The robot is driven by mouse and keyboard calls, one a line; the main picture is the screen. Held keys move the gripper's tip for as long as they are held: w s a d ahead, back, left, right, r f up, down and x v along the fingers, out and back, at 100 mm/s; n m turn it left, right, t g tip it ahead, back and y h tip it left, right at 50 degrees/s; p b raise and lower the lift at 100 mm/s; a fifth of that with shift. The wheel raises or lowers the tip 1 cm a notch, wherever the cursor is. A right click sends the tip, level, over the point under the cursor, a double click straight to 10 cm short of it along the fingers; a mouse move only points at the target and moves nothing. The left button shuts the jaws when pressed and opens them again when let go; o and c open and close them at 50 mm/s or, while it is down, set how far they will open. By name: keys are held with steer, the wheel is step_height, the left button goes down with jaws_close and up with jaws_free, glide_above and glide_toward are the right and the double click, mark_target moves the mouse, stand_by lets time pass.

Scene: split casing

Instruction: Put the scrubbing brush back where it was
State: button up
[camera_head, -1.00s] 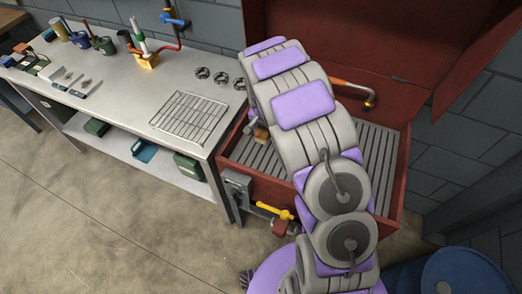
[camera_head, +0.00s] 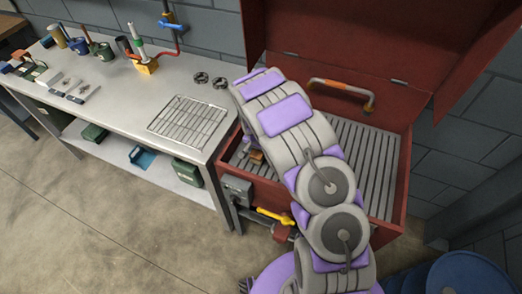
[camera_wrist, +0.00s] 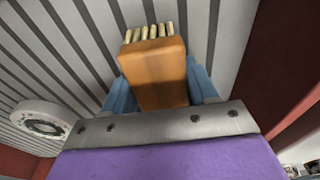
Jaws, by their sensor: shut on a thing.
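The scrubbing brush (camera_wrist: 155,75) has an orange-brown wooden block and pale bristles along its far end in the wrist view. My gripper (camera_wrist: 158,85) is shut on it, with one blue finger on each side of the block. In the head view only a small brown part of the brush (camera_head: 256,157) shows beside my arm, over the left side of the red tub (camera_head: 398,190). My arm hides most of the gripper there. I cannot tell whether the brush touches the slatted floor.
A metal bench (camera_head: 110,105) stands left, with a wire rack (camera_head: 190,118), rings and several tools. A yellow lever (camera_head: 276,216) sits at the tub's front.

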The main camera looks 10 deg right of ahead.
mark_target(254, 150)
steer(key=o, duration=0.6)
steer(key=shift+a, duration=1.1)
steer(key=shift+o, duration=0.9)
steer(key=shift+a, duration=0.1)
steer(key=shift+o, duration=0.7)
steer(key=shift+d, duration=0.3)
steer(key=shift+o, duration=0.5)
steer(key=shift+d, duration=1.3)
steer(key=shift+a, duration=0.35)
steer(key=shift+s+a+r, duration=0.1)
steer(key=shift+a+r, duration=1)
steer(key=r, duration=0.2)
steer(key=d+r+p, duration=0.1)
steer(key=r, duration=0.3)
steer(key=shift+s+d+r+p, duration=0.3)
steer(key=shift+d, duration=0.05)
steer(key=s+d+r+n+g, duration=0.1)
steer(key=s+d+r+n, duration=0.1)
steer(key=s+r, duration=1.45)
steer(key=s+a+r+n+g, duration=0.1)
steer(key=s+r, duration=0.3)
steer(key=s, duration=0.8)
steer(key=s+a+r+n+g+y, duration=0.1)
steer(key=s+r+n, duration=0.3)
steer(key=s, duration=0.8)
steer(key=shift+s+a+r, duration=0.2)
steer(key=shift+s+a, duration=0.2)
